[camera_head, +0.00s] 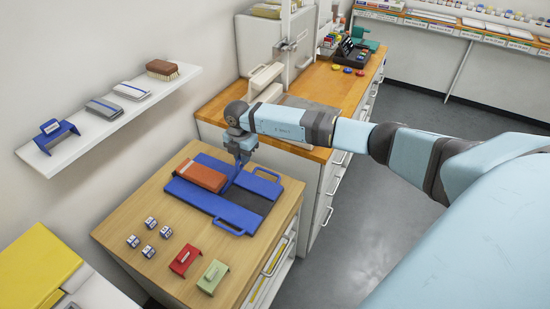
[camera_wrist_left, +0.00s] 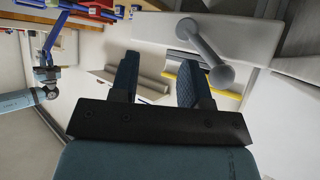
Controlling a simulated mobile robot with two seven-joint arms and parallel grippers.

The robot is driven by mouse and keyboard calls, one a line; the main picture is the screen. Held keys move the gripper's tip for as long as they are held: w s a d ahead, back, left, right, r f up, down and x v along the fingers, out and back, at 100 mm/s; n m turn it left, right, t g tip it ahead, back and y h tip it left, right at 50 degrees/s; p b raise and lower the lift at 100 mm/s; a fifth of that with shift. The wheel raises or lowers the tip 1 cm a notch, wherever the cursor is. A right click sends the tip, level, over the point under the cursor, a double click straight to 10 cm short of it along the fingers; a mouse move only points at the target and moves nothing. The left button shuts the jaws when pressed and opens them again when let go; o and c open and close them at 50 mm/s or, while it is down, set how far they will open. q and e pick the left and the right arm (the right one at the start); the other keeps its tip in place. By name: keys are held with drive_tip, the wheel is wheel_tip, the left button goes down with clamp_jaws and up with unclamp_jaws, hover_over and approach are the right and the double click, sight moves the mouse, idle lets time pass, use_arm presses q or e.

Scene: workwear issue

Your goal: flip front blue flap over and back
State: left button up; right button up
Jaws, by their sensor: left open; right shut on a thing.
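A blue folding board (camera_head: 207,201) with looped handles and a dark grey middle part lies on the wooden table top. An orange-brown folded piece (camera_head: 201,175) lies on its left part. My right gripper (camera_head: 240,158) is over the board, shut on a blue flap (camera_head: 232,179) that stands up, tilted, beside the orange-brown piece. The left wrist view also shows the right gripper (camera_wrist_left: 46,75) at the end of the raised blue strip (camera_wrist_left: 52,38). My left gripper (camera_wrist_left: 158,75) is open with nothing between its fingers; it is outside the head view.
Small labelled blocks (camera_head: 148,223), a red holder (camera_head: 184,260) and a green holder (camera_head: 213,276) stand at the table's front. A white wall shelf (camera_head: 106,122) carries a blue holder, folded cloths and a brush. A wooden-topped cabinet (camera_head: 335,85) stands behind. Grey floor lies open at right.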

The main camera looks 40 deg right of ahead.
drive_tip(key=shift+s+d+f, duration=0.3)
drive_tip(key=shift+s+f, duration=0.3)
drive_tip(key=shift+s, duration=0.15)
drive_tip(key=shift+s+d+f, duration=0.25)
drive_tip(key=shift+s+f, duration=0.35)
drive_tip(key=shift+s, duration=0.2)
drive_tip(key=shift+s+d+f, duration=0.3)
drive_tip(key=shift+s+f, duration=0.3)
drive_tip(key=shift+s, duration=0.15)
drive_tip(key=b, duration=0.6)
hover_over(277, 216)
drive_tip(key=shift+w+f, duration=0.15)
drive_tip(key=shift+f, duration=3.25)
drive_tip(key=shift+w+f, duration=0.1)
drive_tip(key=shift+f, duration=3.25)
drive_tip(key=f+b, duration=0.1)
drive_tip(key=f, duration=0.1)
drive_tip(key=f+b, duration=0.1)
drive_tip(key=f, duration=0.2)
drive_tip(key=shift+s+a+b, duration=0.1)
drive_tip(key=shift+s+b, duration=0.1)
drive_tip(key=shift+b, duration=0.1)
drive_tip(key=shift+r, duration=0.1)
drive_tip(key=o, duration=0.4)
